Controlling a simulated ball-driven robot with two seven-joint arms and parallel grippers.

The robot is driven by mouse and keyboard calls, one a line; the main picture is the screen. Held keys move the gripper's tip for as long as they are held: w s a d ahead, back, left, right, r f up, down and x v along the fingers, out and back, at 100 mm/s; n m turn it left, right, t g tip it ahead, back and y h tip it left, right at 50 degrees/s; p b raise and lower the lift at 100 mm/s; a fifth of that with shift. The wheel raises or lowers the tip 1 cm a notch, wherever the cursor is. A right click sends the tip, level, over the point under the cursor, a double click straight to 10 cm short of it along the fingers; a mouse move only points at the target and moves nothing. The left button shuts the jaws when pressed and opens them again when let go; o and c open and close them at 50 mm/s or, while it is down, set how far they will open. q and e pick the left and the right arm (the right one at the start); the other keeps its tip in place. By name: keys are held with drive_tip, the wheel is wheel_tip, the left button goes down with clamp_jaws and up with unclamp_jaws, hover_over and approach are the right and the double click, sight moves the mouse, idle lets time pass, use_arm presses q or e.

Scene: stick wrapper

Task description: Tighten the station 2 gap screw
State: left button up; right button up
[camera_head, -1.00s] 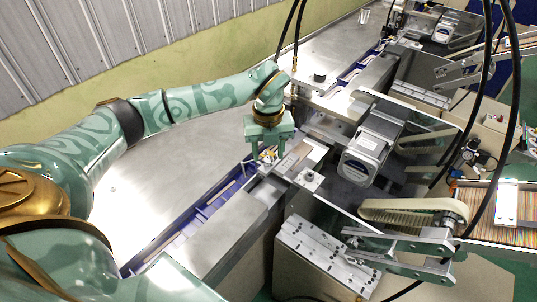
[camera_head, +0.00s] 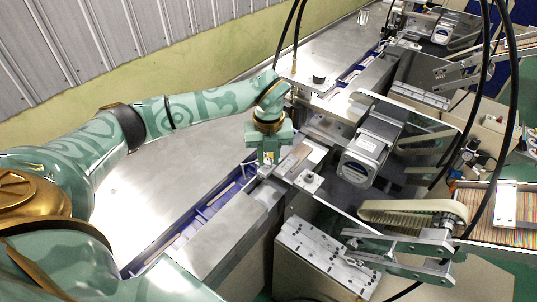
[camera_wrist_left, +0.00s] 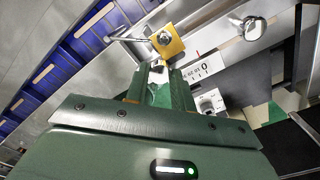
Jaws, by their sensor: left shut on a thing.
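My left gripper (camera_head: 269,160) is low over the near end of the middle wrapping station, pointing down. In the left wrist view, its fingers (camera_wrist_left: 160,82) are closed on a small silver part, mostly hidden between them; I cannot tell whether it is the gap screw's head or a tool. Just beyond the fingertips is a yellow block (camera_wrist_left: 174,46) with a round metal screw head (camera_wrist_left: 164,38) on it. A thin bent metal rod (camera_wrist_left: 126,39) reaches beside the block. A white scale plate (camera_wrist_left: 204,66) with black numbers lies right of the fingers. My right gripper does not show.
A blue slotted channel (camera_head: 206,210) runs along the machine. A motor (camera_head: 366,150) and a belt arm (camera_head: 405,205) stand to the right. Black cables (camera_head: 508,110) hang at the right. A shiny round knob (camera_wrist_left: 252,27) stands near the scale. The metal tabletop left of the channel is clear.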

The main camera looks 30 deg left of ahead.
use_arm(q)
drive_tip(key=m+p, duration=0.2)
drive_tip(key=m, duration=0.1)
drive_tip(key=shift+r+m+p, duration=0.25)
drive_tip(key=shift+m+p, duration=0.05)
drive_tip(key=m+p, duration=0.2)
drive_tip(key=m, duration=0.1)
drive_tip(key=shift+m, duration=0.3)
drive_tip(key=m+p, duration=0.1)
drive_tip(key=m, duration=0.2)
drive_tip(key=shift+m+p, duration=0.3)
drive_tip(key=shift+p, duration=0.05)
drive_tip(key=m+p, duration=0.1)
drive_tip(key=m, duration=0.2)
drive_tip(key=shift+m, duration=0.3)
drive_tip(key=m+p, duration=0.1)
drive_tip(key=m, duration=0.2)
drive_tip(key=shift+w+f+m+p, duration=0.1)
drive_tip(key=shift+m+p, duration=0.2)
drive_tip(key=shift+m, duration=0.1)
drive_tip(key=m+p, duration=0.1)
drive_tip(key=m, duration=0.2)
drive_tip(key=shift+m, duration=0.3)
drive_tip(key=m, duration=0.4)
drive_tip(key=shift+p, duration=0.4)
drive_tip(key=shift+m, duration=1.5)
